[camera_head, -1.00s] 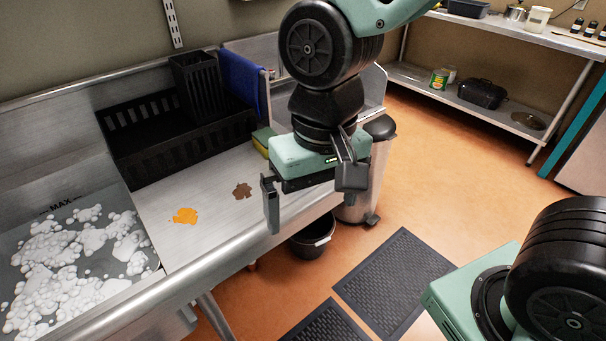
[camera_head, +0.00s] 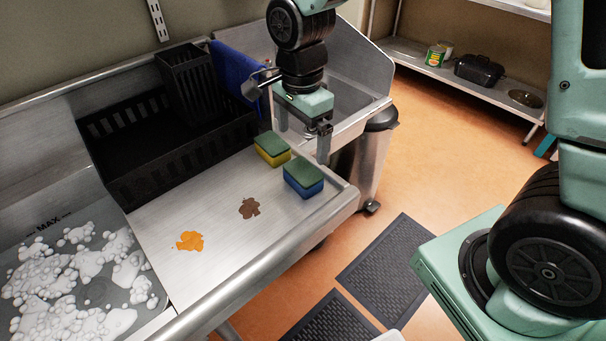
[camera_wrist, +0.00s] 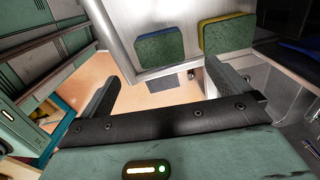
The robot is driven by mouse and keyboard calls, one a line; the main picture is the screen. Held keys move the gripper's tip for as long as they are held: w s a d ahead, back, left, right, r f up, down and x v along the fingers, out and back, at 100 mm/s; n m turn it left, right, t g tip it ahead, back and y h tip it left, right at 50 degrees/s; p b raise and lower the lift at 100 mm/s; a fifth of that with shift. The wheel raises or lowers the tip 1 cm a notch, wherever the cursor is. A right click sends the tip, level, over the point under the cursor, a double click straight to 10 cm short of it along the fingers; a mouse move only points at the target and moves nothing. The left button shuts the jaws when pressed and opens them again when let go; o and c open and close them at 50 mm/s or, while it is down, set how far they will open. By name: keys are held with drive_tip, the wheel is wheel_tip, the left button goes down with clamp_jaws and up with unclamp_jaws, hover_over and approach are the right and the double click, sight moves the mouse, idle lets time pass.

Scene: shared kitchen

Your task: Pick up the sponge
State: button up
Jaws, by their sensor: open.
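Two sponges lie on the steel drainboard. One has a green top and yellow body (camera_head: 271,149); the other, nearer its right edge, has a green top and blue body (camera_head: 304,177). Both also show at the top of the wrist view, blue (camera_wrist: 160,47) left of yellow (camera_wrist: 228,33). The task does not say which one is meant. My gripper (camera_head: 303,138) is open and empty. In the head view it appears just behind and above the two sponges, apart from them; its fingers (camera_wrist: 165,88) are also spread in the wrist view.
A black dish rack (camera_head: 165,150) with a black caddy (camera_head: 190,82) stands behind the drainboard. A blue cloth (camera_head: 236,70) hangs beside it. A foamy sink (camera_head: 75,270) is left. Orange (camera_head: 190,241) and brown (camera_head: 249,208) stains mark the board. A bin (camera_head: 372,155) stands right.

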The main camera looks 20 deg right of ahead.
sight(303, 171)
wheel_tip(303, 171, down, 10)
drive_tip(key=shift+d+f+p, duration=0.15)
drive_tip(key=shift+f+p, duration=0.05)
drive_tip(key=shift+p, duration=0.6)
drive_tip(key=c, duration=1)
